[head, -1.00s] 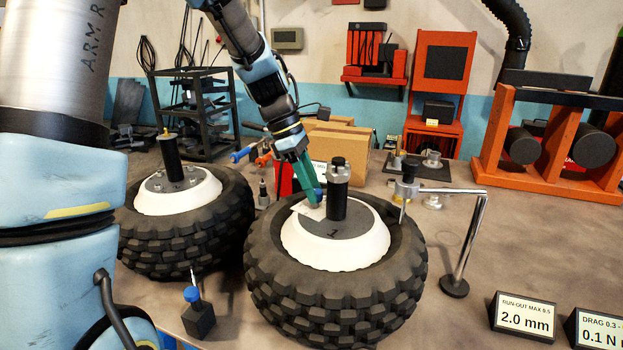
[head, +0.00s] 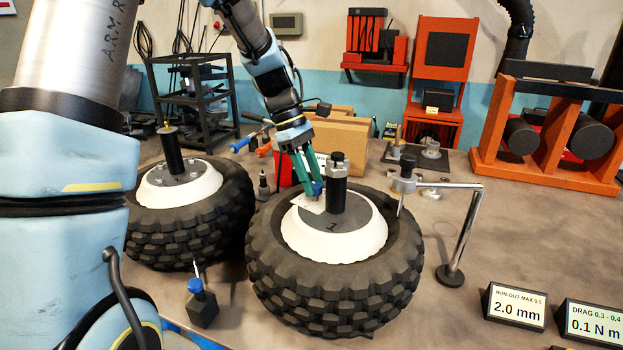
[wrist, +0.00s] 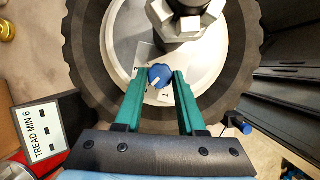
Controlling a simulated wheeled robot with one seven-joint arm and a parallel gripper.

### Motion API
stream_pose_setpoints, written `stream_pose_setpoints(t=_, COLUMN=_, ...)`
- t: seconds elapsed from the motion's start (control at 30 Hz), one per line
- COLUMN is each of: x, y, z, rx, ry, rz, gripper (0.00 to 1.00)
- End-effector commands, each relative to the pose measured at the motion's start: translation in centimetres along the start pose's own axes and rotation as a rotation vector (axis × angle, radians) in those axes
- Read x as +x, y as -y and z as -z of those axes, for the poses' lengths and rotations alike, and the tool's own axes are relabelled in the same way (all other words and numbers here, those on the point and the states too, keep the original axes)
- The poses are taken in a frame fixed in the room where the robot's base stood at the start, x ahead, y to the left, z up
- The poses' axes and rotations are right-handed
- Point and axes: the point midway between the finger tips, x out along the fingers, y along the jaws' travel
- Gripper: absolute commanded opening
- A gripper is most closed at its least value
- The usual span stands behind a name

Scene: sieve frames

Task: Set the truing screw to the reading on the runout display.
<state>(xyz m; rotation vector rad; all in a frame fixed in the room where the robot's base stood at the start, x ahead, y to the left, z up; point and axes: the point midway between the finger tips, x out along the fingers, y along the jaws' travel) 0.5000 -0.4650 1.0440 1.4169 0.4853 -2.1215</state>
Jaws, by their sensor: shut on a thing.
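The truing screw's blue knob (wrist: 160,76) has a white pointer and sits beside a pale marked plate (head: 309,203) on the disc of the front wheel (head: 332,262). My gripper (head: 316,188) is shut on this knob; the wrist view shows it between the green fingertips (wrist: 160,78). The runout display (head: 515,307) at lower right reads 2.0 mm, under "RUN-OUT MAX 0.5".
A drag display (head: 594,323) reads 0.1 N m. A dial gauge on a chrome post (head: 467,235) stands right of the front wheel. A second wheel (head: 190,220) is at left. A small black block with a blue knob (head: 203,305) stands in front. A cardboard box (head: 340,145) is behind.

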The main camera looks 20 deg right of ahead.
Motion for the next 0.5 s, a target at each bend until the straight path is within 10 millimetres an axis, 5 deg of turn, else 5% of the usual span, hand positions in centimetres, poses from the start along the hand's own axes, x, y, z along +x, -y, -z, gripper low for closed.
stream_pose_setpoints(t=0.03, x=-0.03, y=-0.02, z=-0.02, rx=0.0, ry=0.0, rz=-0.001, gripper=0.0)
stream_pose_setpoints(t=0.07, x=-0.03, y=-0.02, z=-0.02, rx=0.0, ry=0.0, rz=-0.001, gripper=0.41)
stream_pose_setpoints(t=0.3, x=-0.02, y=-0.01, z=-0.01, rx=0.0, ry=0.0, rz=-0.001, gripper=0.68)
stream_pose_setpoints(t=0.5, x=-0.01, y=-0.01, z=-0.01, rx=-0.001, ry=0.0, rz=-0.001, gripper=0.69)
